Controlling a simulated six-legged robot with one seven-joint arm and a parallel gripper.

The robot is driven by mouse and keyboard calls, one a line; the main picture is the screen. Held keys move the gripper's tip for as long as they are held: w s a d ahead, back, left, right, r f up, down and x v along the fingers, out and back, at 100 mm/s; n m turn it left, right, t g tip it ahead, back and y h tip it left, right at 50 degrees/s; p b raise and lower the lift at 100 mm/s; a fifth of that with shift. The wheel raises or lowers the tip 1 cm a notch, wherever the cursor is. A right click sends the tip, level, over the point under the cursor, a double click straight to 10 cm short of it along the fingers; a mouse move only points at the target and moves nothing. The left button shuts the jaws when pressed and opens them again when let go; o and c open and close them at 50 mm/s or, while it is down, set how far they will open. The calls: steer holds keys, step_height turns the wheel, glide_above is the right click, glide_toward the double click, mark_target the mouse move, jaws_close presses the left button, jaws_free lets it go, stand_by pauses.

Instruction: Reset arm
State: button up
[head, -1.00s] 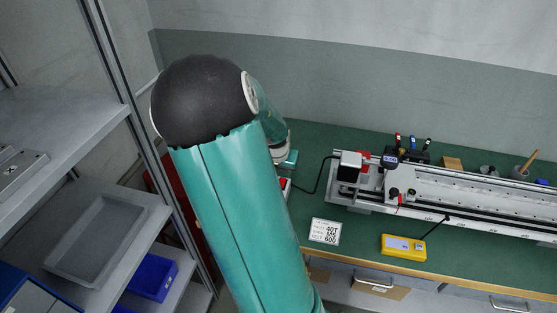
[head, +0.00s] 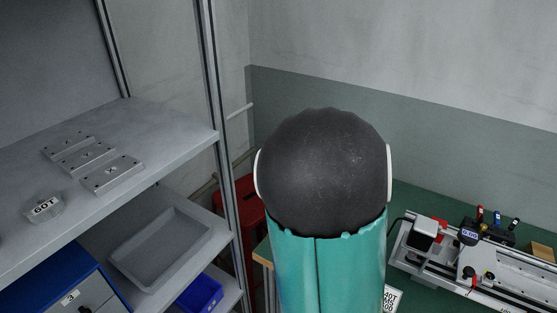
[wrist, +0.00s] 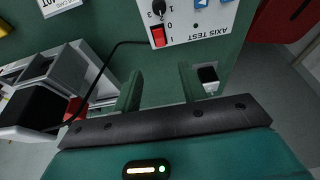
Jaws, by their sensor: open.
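My gripper (wrist: 158,82) shows in the wrist view with its two fingers apart and nothing between them. It is over the green bench top, just below a white axis test box (wrist: 195,22) with a red switch and a black knob. I cannot tell its height above the bench. In the head view my teal arm with its black joint fills the middle and hides my gripper and the test box. The gantry (head: 500,265) lies on the bench at the right; its black and white end also shows in the wrist view (wrist: 35,105).
At the left stands a grey shelf (head: 165,150) with metal blocks (head: 85,160) and a GDT-marked piece (head: 44,208). A grey tray (head: 160,250) and blue bins (head: 200,293) are lower. A red object (head: 240,205) stands behind the shelf post. A black cable (wrist: 97,85) crosses near my gripper.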

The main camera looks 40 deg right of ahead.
steer(key=w+a+r+n+t+y, duration=0.2)
steer(key=a+r+n, duration=0.15)
steer(key=a, duration=0.75)
steer(key=w+a+r+n+t+y, duration=0.1)
steer(key=a+r+n+y, duration=0.2)
steer(key=a, duration=0.7)
steer(key=s+a+r+n, duration=0.3)
steer(key=s+a+r, duration=0.1)
steer(key=a, duration=0.3)
steer(key=s+a+r+n+t+h, duration=0.1)
steer(key=s+a+r+n, duration=0.3)
steer(key=a, duration=0.3)
steer(key=shift+s+a+h, duration=0.15)
steer(key=shift+a+h, duration=0.15)
steer(key=shift+a, duration=0.1)
steer(key=shift+r, duration=0.1)
